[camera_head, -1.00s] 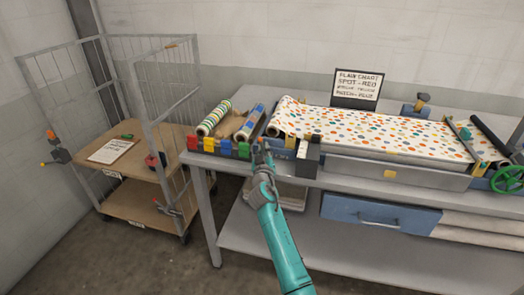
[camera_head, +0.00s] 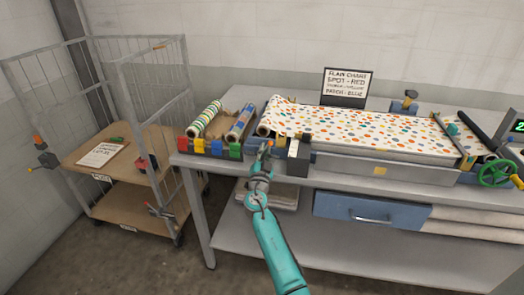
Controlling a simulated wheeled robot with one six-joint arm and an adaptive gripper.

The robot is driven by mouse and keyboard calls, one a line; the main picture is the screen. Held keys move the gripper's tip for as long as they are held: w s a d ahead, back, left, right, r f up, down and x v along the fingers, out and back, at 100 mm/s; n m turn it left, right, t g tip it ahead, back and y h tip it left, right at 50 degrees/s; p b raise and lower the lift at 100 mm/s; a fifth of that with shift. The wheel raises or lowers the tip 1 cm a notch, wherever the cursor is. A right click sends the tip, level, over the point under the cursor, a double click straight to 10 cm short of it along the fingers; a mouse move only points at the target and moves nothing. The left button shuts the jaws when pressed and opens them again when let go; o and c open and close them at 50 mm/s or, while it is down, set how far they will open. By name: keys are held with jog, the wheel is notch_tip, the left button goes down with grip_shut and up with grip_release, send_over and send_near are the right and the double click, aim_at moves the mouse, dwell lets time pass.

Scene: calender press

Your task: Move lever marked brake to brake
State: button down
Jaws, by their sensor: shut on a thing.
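My gripper (camera_head: 264,153) is at the front edge of the press table, between the coloured blocks and a dark block with a white label (camera_head: 293,148). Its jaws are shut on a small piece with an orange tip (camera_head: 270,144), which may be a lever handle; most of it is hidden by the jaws. No readable "brake" marking shows, so I cannot tell for sure which lever is the brake lever. The press carries a dotted sheet (camera_head: 370,128) and a green handwheel (camera_head: 496,173) at its right end.
Red, yellow, blue and green blocks (camera_head: 215,147) line the table's left front, with patterned rolls (camera_head: 207,117) behind. A wire-sided trolley (camera_head: 128,200) stands left. A blue drawer (camera_head: 370,213) is below the tabletop. A sign (camera_head: 346,85) stands behind the sheet.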

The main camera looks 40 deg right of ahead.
jog(key=shift+s+d+f+m+g, duration=0.1)
jog(key=shift+s+f+m+g, duration=0.05)
jog(key=shift+m, duration=0.5)
jog(key=shift+s+d+f+m+g, duration=0.1)
jog(key=shift+f+m+g, duration=0.05)
jog(key=shift+m, duration=0.5)
jog(key=shift+h, duration=0.4)
jog(key=c, duration=1.5)
grip_release()
jog(key=shift+o, duration=0.2)
jog(key=v, duration=1.2)
